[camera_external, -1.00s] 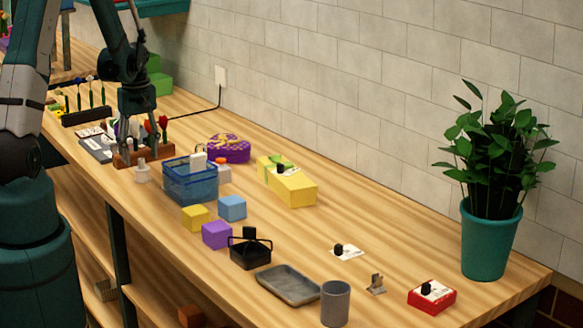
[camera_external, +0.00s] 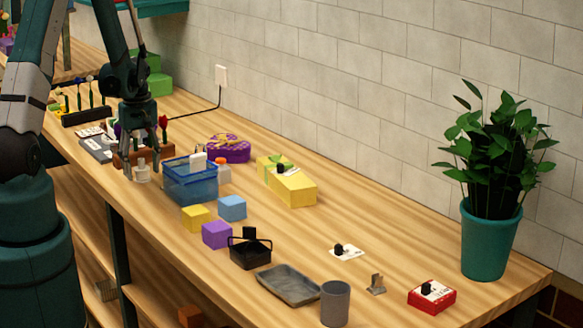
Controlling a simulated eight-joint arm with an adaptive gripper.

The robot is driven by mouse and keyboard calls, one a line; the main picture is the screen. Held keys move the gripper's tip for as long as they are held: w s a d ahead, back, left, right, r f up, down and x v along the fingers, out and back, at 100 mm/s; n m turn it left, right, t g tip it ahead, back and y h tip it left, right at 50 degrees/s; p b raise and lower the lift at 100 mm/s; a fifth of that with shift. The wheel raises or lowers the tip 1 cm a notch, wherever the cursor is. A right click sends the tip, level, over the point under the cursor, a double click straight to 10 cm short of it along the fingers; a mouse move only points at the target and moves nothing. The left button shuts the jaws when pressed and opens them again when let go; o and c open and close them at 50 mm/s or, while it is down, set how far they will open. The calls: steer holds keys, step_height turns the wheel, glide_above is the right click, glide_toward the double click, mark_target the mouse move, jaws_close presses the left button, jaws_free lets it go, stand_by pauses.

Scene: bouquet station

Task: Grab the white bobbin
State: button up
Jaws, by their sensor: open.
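The small white bobbin (camera_external: 142,175) stands on the table at the left, in front of the wooden rack and left of the blue basket. My gripper (camera_external: 141,168) points down right over it and is open. Its fingers appear to be at either side of the bobbin's upper part. From this view I cannot tell whether they touch it.
The blue basket (camera_external: 190,184) stands close on the right, with a white item in it. The wooden rack (camera_external: 125,155) with red flowers is just behind my gripper. Yellow (camera_external: 196,217), blue (camera_external: 232,208) and purple (camera_external: 216,234) cubes are nearer the camera. The table's front edge is close.

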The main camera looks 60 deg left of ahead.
mark_target(141, 159)
steer(key=shift+c, duration=0.5)
steer(key=c, duration=0.9)
steer(key=shift+r, duration=0.15)
steer(key=shift+r+b, duration=0.3)
steer(key=shift+r, duration=4.55)
